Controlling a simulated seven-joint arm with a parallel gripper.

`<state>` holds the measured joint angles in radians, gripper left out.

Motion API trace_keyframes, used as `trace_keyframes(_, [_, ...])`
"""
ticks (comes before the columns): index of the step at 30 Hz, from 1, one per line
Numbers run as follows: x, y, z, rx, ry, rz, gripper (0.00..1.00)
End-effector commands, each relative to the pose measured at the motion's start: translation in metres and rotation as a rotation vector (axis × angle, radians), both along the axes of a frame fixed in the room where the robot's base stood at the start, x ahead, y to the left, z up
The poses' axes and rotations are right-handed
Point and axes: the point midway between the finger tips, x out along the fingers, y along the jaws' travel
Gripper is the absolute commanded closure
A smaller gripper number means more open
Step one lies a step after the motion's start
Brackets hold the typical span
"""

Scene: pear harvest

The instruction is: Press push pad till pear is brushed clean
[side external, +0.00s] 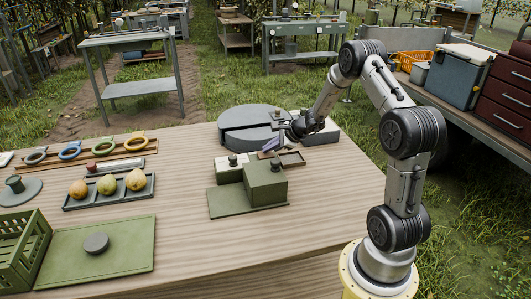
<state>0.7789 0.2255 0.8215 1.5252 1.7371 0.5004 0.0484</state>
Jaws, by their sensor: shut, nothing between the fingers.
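My gripper (271,147) is shut, at the far side of a green two-block device (264,182) on the wooden table. A dark knob (276,165) stands on the taller block, just below and close to the fingertips; I cannot tell whether they touch. A second dark knob (232,160) stands on the lower, pale-topped block. I cannot tell for sure which part is the push pad. Three pears lie in a dark grey tray at the left: a brownish pear (78,189), a yellow-green pear (106,184) and a yellow pear (136,180). No brush is clearly visible.
A large grey round unit (250,128) stands behind my gripper, with a shallow brown tray (292,159) beside it. Coloured rings (70,152) sit on a rack at the left. A green crate (20,250) and green board (125,258) lie front left. The table's front middle (200,245) is clear.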

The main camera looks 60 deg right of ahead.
Motion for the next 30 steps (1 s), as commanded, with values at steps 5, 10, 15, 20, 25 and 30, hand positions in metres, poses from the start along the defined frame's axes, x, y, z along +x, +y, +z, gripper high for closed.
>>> trace_keyframes(5, [0.000,0.000,-0.003,0.001,0.001,-0.001,1.00])
trace_keyframes(10, [0.000,0.000,-0.004,0.001,0.002,0.000,1.00])
trace_keyframes(15, [-0.001,0.000,-0.004,0.001,0.002,0.000,1.00])
trace_keyframes(20, [-0.001,0.000,0.000,0.000,0.002,0.001,1.00])
trace_keyframes(25, [-0.001,0.000,0.009,0.000,0.002,0.001,1.00])
trace_keyframes(30, [-0.001,0.000,0.018,0.000,0.001,0.000,1.00])
